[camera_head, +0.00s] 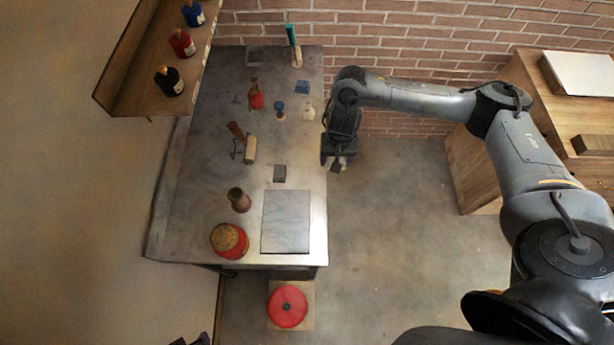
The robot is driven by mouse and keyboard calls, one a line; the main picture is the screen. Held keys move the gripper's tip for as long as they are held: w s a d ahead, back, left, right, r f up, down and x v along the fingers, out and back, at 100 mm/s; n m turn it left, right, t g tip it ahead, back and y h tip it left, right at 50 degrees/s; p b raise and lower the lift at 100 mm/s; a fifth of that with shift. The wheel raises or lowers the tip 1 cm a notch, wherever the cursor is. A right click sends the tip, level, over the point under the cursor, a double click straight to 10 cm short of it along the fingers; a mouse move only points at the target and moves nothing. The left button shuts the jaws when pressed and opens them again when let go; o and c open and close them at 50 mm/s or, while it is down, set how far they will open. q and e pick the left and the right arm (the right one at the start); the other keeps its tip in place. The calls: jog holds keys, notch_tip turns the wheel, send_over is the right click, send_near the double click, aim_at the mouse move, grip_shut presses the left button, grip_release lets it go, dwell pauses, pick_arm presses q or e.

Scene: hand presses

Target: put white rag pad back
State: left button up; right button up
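A small pale, knob-shaped object (308,112), which looks like the white rag pad, stands on the metal table (215,165) near its right edge. A similar blue-topped one (280,110) and a red one (256,100) stand to its left. My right gripper (338,165) hangs just off the table's right edge, below and to the right of the pale pad and apart from it. Its fingers are small and dark, and I cannot tell whether they are open. Only dark tips, probably my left gripper (195,341), show at the bottom edge.
The table also holds a wooden-handled roller (249,150), a brown pot (239,200), a red-and-tan round object (229,240) and a grey slab (286,222). A shelf with bottles (140,75) overhangs at upper left. A red-topped stool (287,307) stands in front.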

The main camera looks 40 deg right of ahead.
jog(key=s+d+f, duration=0.1)
jog(key=s+f, duration=0.3)
jog(key=b, duration=0.4)
send_over(311, 178)
notch_tip(311, 178, down, 7)
jog(key=shift+f, duration=2.05)
jog(key=o, duration=1)
jog(key=shift+a+f, duration=0.1)
jog(key=shift+f, duration=0.05)
